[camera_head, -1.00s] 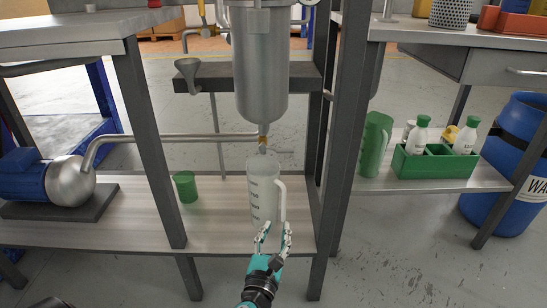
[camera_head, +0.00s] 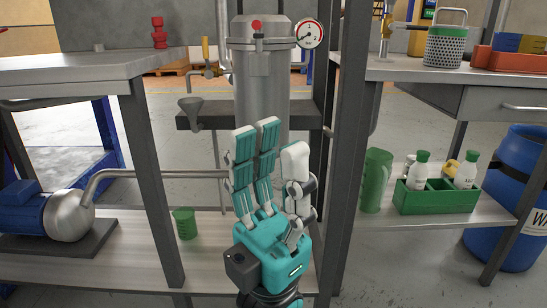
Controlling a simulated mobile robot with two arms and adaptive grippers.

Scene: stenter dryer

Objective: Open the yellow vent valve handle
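A yellow handle (camera_head: 205,48) stands upright on a thin pipe just left of the steel vessel (camera_head: 262,95). My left gripper (camera_head: 276,142), teal and white, is raised in front of the lower vessel with its fingers pointing up. It is open and empty, below and to the right of the yellow handle and nearer to me. The hand hides the vessel's bottom and the space under it. My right gripper is out of view.
A pressure gauge (camera_head: 309,33) and a red knob (camera_head: 256,25) are at the vessel's top. Dark posts (camera_head: 345,150) rise close to the hand's right. A green cup (camera_head: 185,223) stands on the lower shelf.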

